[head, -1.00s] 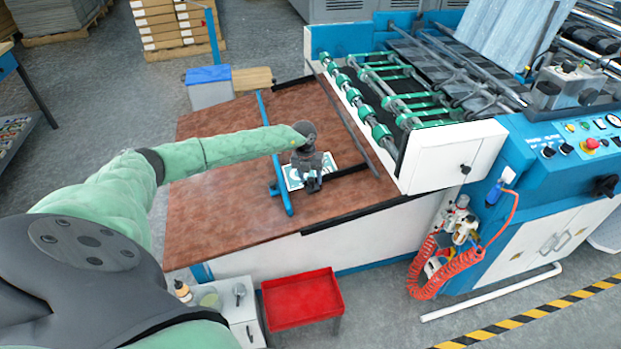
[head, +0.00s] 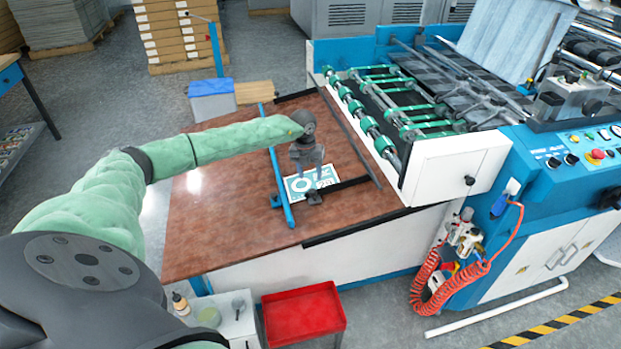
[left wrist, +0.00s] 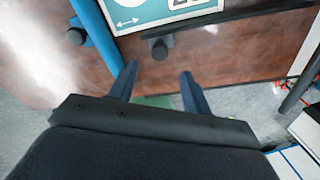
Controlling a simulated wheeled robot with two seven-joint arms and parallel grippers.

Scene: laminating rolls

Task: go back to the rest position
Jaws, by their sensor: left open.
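My left gripper (head: 308,168) is open and empty, raised above the brown feed table (head: 215,235) of the laminating machine. In the left wrist view its two fingers (left wrist: 160,85) stand apart with nothing between them. A teal and white printed sheet (head: 303,189) lies flat on the table just below the gripper, beside the blue bar (head: 281,180). The sheet (left wrist: 160,12) also shows at the top of the left wrist view, apart from the fingers. My right gripper is not seen.
The machine's green rollers (head: 365,122) lie right of the table. A red tray (head: 303,316) and a small white cabinet (head: 236,325) stand at the table's front. A blue and white bin (head: 212,98) is behind it. The table's left part is clear.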

